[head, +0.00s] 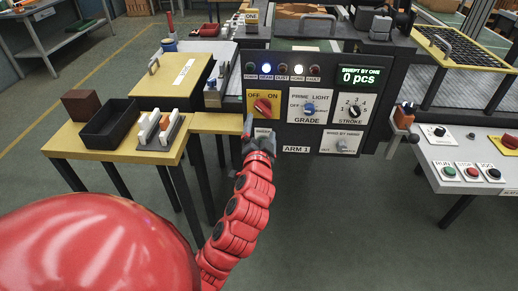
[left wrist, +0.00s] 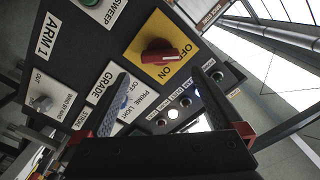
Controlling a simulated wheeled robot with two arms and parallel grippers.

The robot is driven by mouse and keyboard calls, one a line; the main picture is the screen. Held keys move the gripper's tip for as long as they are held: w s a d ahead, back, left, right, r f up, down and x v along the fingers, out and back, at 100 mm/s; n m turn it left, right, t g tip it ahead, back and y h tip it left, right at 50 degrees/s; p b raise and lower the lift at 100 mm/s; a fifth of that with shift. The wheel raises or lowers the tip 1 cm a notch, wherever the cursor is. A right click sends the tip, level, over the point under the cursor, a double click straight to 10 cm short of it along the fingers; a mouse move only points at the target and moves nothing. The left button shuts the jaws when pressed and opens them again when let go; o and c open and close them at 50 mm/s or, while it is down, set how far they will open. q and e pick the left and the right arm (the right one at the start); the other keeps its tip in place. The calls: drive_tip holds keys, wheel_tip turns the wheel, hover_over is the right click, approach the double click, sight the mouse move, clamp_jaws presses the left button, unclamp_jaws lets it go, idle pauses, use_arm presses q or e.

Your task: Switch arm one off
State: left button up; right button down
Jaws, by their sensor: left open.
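The arm one panel (head: 309,170) is dark, labelled ARM 1, and faces me. Its red rotary switch (head: 262,107) sits on a yellow plate (head: 274,97) marked OFF and ON. In the left wrist view, the red switch (left wrist: 160,55) lies ahead, between and beyond the fingers; which mark its handle points to is hard to tell. My left gripper (head: 249,128) is just below and left of the switch in the head view. Its fingers also show in the left wrist view (left wrist: 167,76), open and empty, apart from the switch. My right gripper is not in view.
A row of small lamps (head: 284,70) is above the switch, with a blue and a white one lit. The grade knob (head: 309,107) and stroke knob (head: 354,111) are to its right. A yellow table (head: 206,124) with a black tray (head: 109,125) stands left.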

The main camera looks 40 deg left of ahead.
use_arm(q)
drive_tip(key=p+v, duration=0.6)
drive_tip(key=v, duration=0.2)
drive_tip(key=shift+d, duration=0.15)
